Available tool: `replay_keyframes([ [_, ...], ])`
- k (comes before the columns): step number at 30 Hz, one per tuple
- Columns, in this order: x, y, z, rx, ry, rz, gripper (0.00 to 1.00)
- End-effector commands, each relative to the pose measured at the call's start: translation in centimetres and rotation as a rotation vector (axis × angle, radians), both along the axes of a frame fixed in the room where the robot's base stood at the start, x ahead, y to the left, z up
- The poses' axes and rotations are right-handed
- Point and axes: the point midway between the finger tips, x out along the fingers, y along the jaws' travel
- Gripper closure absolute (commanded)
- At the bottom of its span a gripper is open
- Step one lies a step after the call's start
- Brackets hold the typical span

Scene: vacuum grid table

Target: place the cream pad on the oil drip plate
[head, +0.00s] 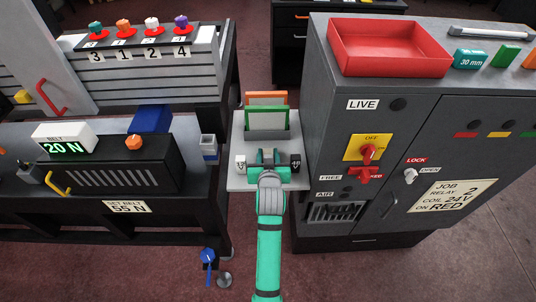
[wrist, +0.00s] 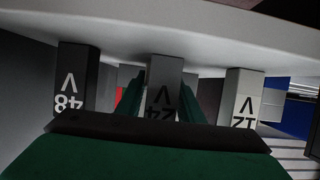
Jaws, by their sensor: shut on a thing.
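My gripper (head: 268,158) is over the front of the small grey stand (head: 240,184), in the middle of the head view. In the wrist view, my gripper's two green fingers (wrist: 160,100) are closed on the grey block marked 24 V (wrist: 163,76). A black block marked 48 V (wrist: 76,80) and a white block marked 12 V (wrist: 242,95) stand on either side, apart from the fingers. Blocks appear upside down in the wrist view. I cannot identify a cream pad or an oil drip plate in either view.
Upright orange (head: 266,97), pale and green panels stand in a rack behind my gripper. The grey cabinet (head: 335,110) with switches is close on the right, bearing a red tray (head: 388,66). A belt bench (head: 90,205) is on the left. Floor shows between them.

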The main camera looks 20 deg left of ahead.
Motion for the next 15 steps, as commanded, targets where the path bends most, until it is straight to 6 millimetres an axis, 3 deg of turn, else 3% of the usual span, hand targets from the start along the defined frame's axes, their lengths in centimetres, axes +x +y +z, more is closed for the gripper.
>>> replay_keyframes([
  [1, -0.02, 0.00, -0.20, 0.000, 0.001, 0.000, 0.88],
  [2, -0.01, 0.00, -0.19, 0.000, 0.001, 0.000, 0.61],
  [4, 0.00, 0.00, -0.16, 0.000, 0.001, 0.000, 0.47],
  [15, -0.11, -0.03, 0.22, 0.000, -0.001, 0.000, 0.47],
])
